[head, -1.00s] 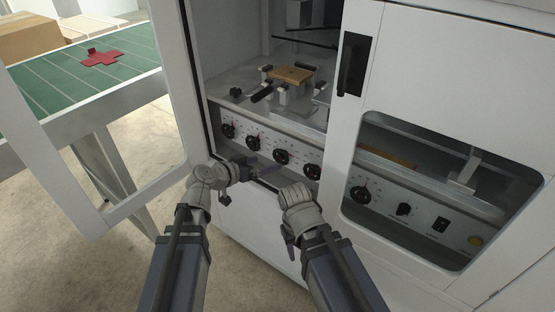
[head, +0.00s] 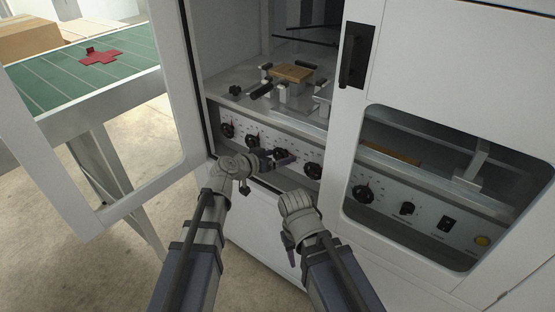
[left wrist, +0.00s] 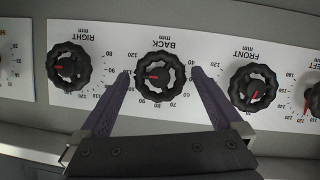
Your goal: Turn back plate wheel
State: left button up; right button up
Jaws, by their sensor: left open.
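The back plate wheel is a black, lobed hand wheel (left wrist: 160,77) under the upside-down word BACK in the left wrist view. Its red pointer points to the left of that picture. In the head view it is the third wheel from the left (head: 281,154) on the white dial panel. My left gripper (left wrist: 160,74) is open, its two purple fingers on either side of this wheel. I cannot tell whether they touch its rim. In the head view my left gripper (head: 280,161) is right at the wheel. My right wrist is lower right of it; its fingers cannot be made out.
The RIGHT wheel (left wrist: 69,66) and FRONT wheel (left wrist: 253,87) sit close on either side. An open white door (head: 180,100) stands left, and a closed windowed door (head: 430,60) right. A green table (head: 60,85) with a red cross-shaped piece (head: 100,57) is at the far left.

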pick_arm(q)
jog(key=c, duration=1.3)
jog(key=n, duration=0.1)
jog(key=n+h+b, duration=0.1)
jog(key=shift+w+a+f+n+g+h, duration=0.2)
jog(key=shift+n+g+h, duration=0.1)
jog(key=shift+n, duration=0.1)
jog(key=n+h+b, duration=0.1)
jog(key=n+b, duration=0.1)
jog(key=shift+f+n+g, duration=0.15)
jog(key=shift+n+g, duration=0.15)
jog(key=n+h+b, duration=0.2)
jog(key=n+b, duration=0.1)
jog(key=shift+f, duration=0.1)
jog(key=shift+n+h+b, duration=0.7)
jog(key=shift+n+b, duration=0.45)
jog(key=shift+n, duration=0.15)
